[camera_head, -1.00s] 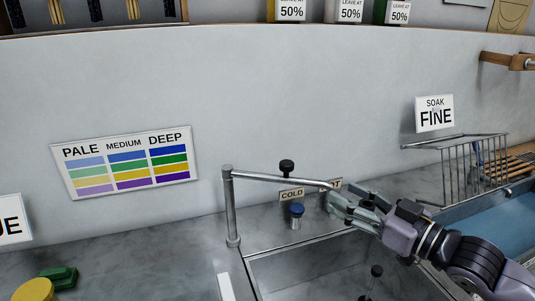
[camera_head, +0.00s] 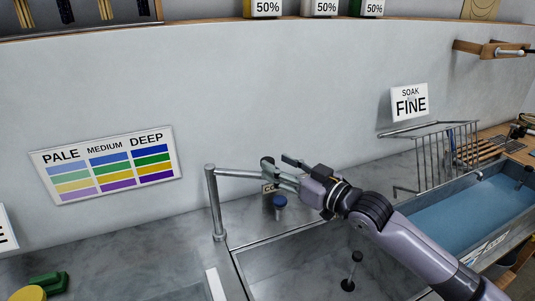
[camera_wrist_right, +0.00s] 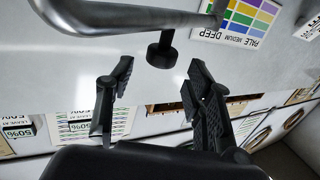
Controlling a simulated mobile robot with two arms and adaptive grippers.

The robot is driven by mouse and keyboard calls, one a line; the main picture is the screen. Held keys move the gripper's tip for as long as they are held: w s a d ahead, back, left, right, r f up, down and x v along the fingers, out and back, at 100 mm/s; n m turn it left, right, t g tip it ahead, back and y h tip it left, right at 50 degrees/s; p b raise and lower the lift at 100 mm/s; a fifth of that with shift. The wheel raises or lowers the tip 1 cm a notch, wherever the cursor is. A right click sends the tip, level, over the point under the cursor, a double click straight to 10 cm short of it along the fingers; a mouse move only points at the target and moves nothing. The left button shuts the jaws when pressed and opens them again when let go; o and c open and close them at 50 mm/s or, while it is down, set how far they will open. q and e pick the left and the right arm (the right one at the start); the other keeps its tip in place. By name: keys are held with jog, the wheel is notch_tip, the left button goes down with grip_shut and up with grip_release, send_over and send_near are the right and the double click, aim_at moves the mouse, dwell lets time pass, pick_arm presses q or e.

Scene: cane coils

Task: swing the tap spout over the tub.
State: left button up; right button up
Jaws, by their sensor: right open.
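The tap's upright post (camera_head: 215,203) stands behind the steel basin, and its spout (camera_head: 238,173) runs right from the post top until my right gripper hides the rest. In the right wrist view the spout (camera_wrist_right: 130,17) crosses the top as a grey pipe, with a black knob (camera_wrist_right: 161,54) on it. My right gripper (camera_head: 277,168) is open at the spout; in the wrist view its open fingers (camera_wrist_right: 158,82) are spread, with the knob just past the tips and nothing between them. A blue-water tub (camera_head: 470,213) lies at the right. My left gripper is out of view.
A steel basin (camera_head: 300,262) with an upright black-knobbed rod (camera_head: 350,270) lies below the spout. A blue-topped cold valve (camera_head: 280,203) stands close under my right gripper. A wire rack (camera_head: 440,155) stands behind the tub. The counter left of the post is mostly clear.

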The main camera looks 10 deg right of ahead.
aim_at(273, 162)
jog(key=shift+p+x, duration=0.4)
jog(key=shift+x, duration=1.85)
grip_shut()
